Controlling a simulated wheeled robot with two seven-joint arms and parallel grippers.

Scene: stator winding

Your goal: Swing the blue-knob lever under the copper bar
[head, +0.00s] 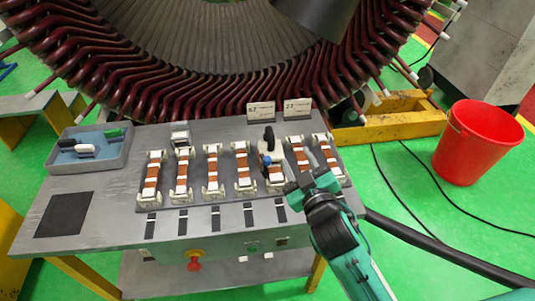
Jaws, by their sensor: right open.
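The blue knob (266,160) sits at the fifth station from the left on the grey bench, beside a cream block. A black upright handle (268,138) stands just behind it. The lever arm itself is too small to make out. The copper bar (276,172) of that station shows only partly, next to the cream block. My right gripper (308,181) is open, in front of and to the right of the knob, apart from it, over the front of the right-hand stations. It hides part of the bench there. My left gripper is not in view.
Several copper bars in cream holders, such as the leftmost one (151,182), stand in a row. A grey tray (61,167) with small parts is at left. Two white label cards (261,111) stand behind. A large stator (190,50) rises behind the bench. A red bucket (477,145) stands right.

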